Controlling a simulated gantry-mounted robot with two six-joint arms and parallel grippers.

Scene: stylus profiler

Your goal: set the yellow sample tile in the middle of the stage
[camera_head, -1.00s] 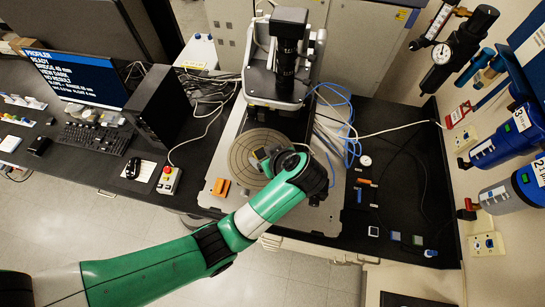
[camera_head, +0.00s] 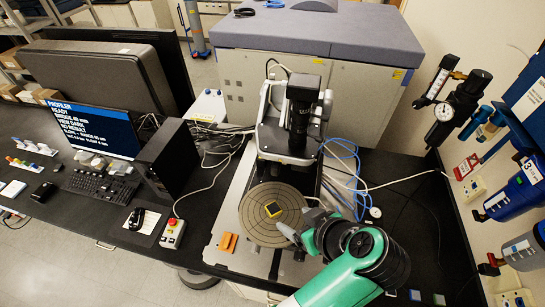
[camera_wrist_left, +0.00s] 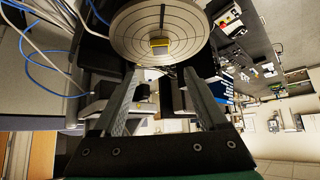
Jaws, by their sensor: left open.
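The yellow sample tile (camera_head: 272,209), dark on top with yellow edges, lies flat at about the middle of the round ringed stage (camera_head: 254,230). In the left wrist view the tile (camera_wrist_left: 160,43) sits on the stage disc (camera_wrist_left: 127,35), beyond my fingertips. My left gripper (camera_wrist_left: 160,70) is open, its two fingers apart with nothing between them. In the head view my left gripper (camera_head: 285,226) is at the lower right of the stage, clear of the tile; its wrist partly hides the fingers. My right gripper is not seen.
The profiler head (camera_head: 297,125) stands just behind the stage. An orange block (camera_head: 228,242) lies on the base plate at left. A control box with a red button (camera_head: 172,233) and a black computer tower (camera_head: 180,165) stand farther left. Blue cables (camera_head: 345,170) run behind at right.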

